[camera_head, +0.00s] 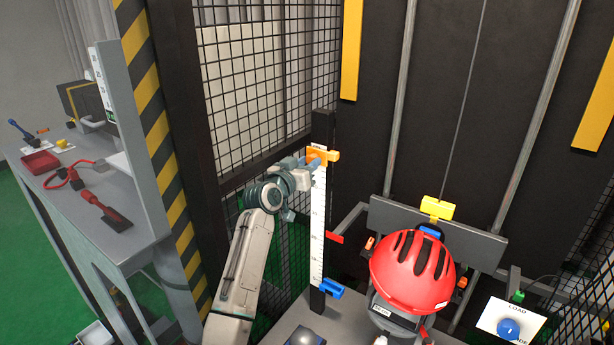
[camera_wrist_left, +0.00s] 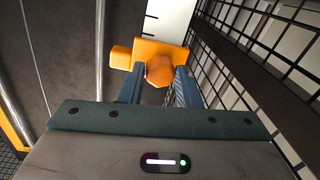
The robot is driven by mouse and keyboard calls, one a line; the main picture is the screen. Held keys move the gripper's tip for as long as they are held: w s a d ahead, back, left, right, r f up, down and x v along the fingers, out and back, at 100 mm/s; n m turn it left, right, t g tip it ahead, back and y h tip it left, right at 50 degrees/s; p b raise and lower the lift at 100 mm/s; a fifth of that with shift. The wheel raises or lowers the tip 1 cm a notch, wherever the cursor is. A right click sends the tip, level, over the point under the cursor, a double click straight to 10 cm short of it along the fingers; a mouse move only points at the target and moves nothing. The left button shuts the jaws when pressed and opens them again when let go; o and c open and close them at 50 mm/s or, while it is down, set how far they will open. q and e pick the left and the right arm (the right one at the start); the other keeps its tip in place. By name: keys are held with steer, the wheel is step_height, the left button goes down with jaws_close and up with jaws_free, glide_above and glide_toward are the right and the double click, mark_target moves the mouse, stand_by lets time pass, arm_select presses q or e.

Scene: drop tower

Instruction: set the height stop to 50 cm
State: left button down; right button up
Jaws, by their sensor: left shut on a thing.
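The orange height stop (camera_head: 328,154) sits near the top of the white scale (camera_head: 317,235) on its dark upright post. My left gripper (camera_head: 311,162) is at the stop from the left side. In the left wrist view, its two blue-grey fingers (camera_wrist_left: 158,78) are shut on the orange knob of the stop (camera_wrist_left: 147,50). The white scale (camera_wrist_left: 168,18) with black marks runs behind the stop there. The scale's numbers are too small to read. A red pointer (camera_head: 334,237) sticks out lower on the post, and a blue clamp (camera_head: 331,289) is near its foot. My right gripper is not in view.
A red helmet (camera_head: 412,265) sits on a headform right of the post, under a yellow block (camera_head: 437,207). A wire mesh fence (camera_head: 250,90) stands behind my left arm. A control panel with a blue knob (camera_head: 508,328) is at lower right. A grey bench with tools (camera_head: 75,205) is at left.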

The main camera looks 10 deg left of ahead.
arm_select(q)
steer(key=shift+r, duration=0.95)
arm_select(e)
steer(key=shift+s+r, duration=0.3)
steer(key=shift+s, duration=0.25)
arm_select(q)
steer(key=c, duration=1.1)
jaws_free()
steer(key=shift+o, duration=0.2)
steer(key=shift+s, duration=0.1)
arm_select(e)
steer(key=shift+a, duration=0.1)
arm_select(q)
steer(key=shift+s+a+f, duration=0.15)
steer(key=shift+s+f, duration=0.05)
steer(key=b+v, duration=0.2)
steer(key=v, duration=0.5)
steer(key=shift+b, duration=0.4)
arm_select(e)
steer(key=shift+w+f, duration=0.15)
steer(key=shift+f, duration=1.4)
